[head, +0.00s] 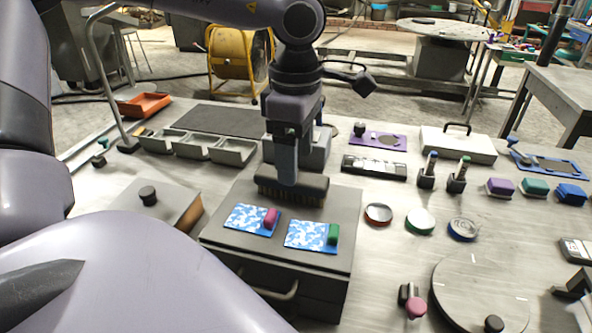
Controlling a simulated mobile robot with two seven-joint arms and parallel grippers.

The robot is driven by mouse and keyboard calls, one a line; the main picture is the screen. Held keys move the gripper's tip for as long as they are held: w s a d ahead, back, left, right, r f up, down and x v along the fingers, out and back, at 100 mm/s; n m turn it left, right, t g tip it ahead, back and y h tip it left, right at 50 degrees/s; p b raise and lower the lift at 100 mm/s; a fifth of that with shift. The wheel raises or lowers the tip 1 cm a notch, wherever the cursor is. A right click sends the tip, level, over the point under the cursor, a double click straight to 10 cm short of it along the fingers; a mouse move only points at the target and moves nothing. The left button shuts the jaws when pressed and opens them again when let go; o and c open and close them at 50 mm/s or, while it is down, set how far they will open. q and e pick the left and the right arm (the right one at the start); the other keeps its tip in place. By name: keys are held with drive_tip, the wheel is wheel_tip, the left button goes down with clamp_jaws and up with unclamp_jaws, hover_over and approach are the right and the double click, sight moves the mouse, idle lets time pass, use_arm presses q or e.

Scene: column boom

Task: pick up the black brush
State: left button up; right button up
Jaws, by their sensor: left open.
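The black brush (306,190) shows as a wide dark bar with bristles along its lower edge, at the back of the dark box top (235,237) in the head view. My left gripper (287,178) points down from above and is open. Its fingers are right over the middle of the brush and hide part of it. I cannot tell whether they touch it or stand around its handle. My right gripper is not in view.
Grey bins (232,151) stand behind left. Round discs (420,221) and a turntable (480,285) are to the right.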

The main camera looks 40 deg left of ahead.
use_arm(q)
drive_tip(key=f, duration=0.4)
drive_tip(key=shift+s+d+f, duration=0.1)
drive_tip(key=shift+s+f, duration=0.15)
drive_tip(key=shift+f, duration=0.05)
drive_tip(key=c, duration=1.1)
drive_tip(key=shift+r, duration=0.1)
wheel_tip(320, 180, up, 28)
drive_tip(key=p, duration=0.2)
